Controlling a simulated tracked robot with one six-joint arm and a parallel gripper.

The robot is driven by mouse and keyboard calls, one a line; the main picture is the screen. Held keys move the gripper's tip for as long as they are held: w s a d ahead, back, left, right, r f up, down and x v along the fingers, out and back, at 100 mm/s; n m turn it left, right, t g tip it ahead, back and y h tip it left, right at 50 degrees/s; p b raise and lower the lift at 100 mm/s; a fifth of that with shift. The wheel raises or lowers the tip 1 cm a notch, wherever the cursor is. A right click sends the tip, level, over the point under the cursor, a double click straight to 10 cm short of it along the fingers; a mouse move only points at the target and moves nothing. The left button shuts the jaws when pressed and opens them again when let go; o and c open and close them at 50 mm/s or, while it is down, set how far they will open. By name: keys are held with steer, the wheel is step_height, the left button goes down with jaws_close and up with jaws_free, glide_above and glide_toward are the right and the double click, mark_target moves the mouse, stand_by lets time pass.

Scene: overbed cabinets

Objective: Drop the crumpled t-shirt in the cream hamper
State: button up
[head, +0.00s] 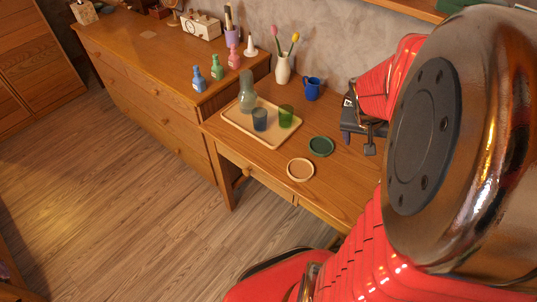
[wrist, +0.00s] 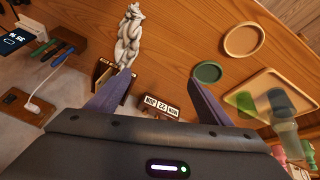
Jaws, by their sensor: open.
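I see no crumpled t-shirt and no cream hamper in either view. My gripper (wrist: 158,78) is open in the wrist view, with its two dark fingers spread wide over the wooden desk (wrist: 180,45). Nothing is between the fingertips. In the head view my red arm and its large metal joint cover the right side and hide part of the desk there.
The desk holds a tray (head: 271,138) with glasses and a carafe, a green coaster (head: 321,146), a tan round dish (head: 300,169), a blue mug (head: 312,89), a pale figurine (wrist: 130,38) and a calendar block (wrist: 162,108). A dresser (head: 150,75) stands left. Open floor (head: 130,210) lies in front.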

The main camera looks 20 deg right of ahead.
steer(key=a+r+n+t+y, duration=0.1)
steer(key=a+r+n, duration=0.2)
steer(key=a, duration=0.7)
steer(key=s+a+r+n+t+y, duration=0.1)
steer(key=a+r+n+y, duration=0.1)
steer(key=a, duration=0.8)
steer(key=s+a+r+n+t+y, duration=0.1)
steer(key=a+r+n, duration=0.2)
steer(key=a+r, duration=0.3)
steer(key=a, duration=0.4)
steer(key=shift+s+a+r+n+t+y, duration=0.25)
steer(key=shift+a+r+n+t+y, duration=0.05)
steer(key=shift+a+r+n+y, duration=0.1)
steer(key=shift+o, duration=0.7)
steer(key=shift+d, duration=0.1)
